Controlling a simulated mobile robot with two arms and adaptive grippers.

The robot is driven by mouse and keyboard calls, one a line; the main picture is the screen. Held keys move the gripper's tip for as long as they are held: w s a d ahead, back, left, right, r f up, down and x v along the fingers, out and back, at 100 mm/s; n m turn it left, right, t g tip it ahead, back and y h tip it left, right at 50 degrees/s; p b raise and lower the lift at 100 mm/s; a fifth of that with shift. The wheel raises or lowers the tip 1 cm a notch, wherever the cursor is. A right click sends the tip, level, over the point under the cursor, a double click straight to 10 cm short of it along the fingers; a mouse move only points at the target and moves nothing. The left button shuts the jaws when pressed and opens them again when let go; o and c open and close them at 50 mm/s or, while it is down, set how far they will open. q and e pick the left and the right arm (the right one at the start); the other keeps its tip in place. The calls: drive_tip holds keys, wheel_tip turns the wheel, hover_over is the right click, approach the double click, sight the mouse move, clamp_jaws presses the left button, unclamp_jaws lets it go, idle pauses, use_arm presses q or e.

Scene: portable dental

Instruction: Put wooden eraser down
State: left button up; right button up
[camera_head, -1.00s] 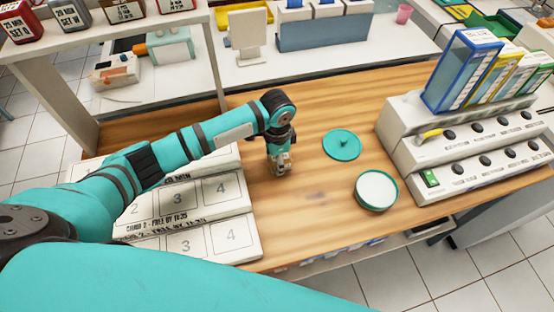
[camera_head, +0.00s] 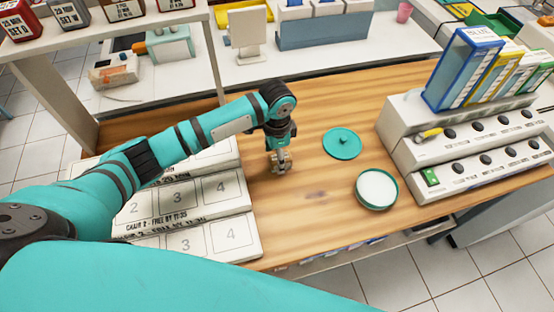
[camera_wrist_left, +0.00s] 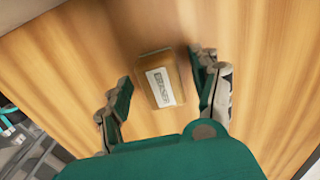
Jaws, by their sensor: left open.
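The wooden eraser (camera_wrist_left: 160,78) is a small brown block with a white label, seen in the left wrist view. It lies on the wooden table top (camera_wrist_left: 70,75), between the two spread fingers of my left gripper (camera_wrist_left: 165,92), with gaps on both sides. In the head view my left gripper (camera_head: 281,162) points down close to the table, right of the white numbered trays; the eraser is hidden behind it there. My right gripper is not in view.
White numbered stepped trays (camera_head: 228,190) stand left of the gripper. A teal lid (camera_head: 342,144) and a round teal dish (camera_head: 376,189) lie to the right. A white unit with black knobs (camera_head: 450,150) stands farther right. Bare wood lies between.

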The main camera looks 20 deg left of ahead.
use_arm(q)
wheel_tip(320, 180, up, 10)
idle(0.3)
drive_tip(key=shift+d, duration=0.1)
idle(0.3)
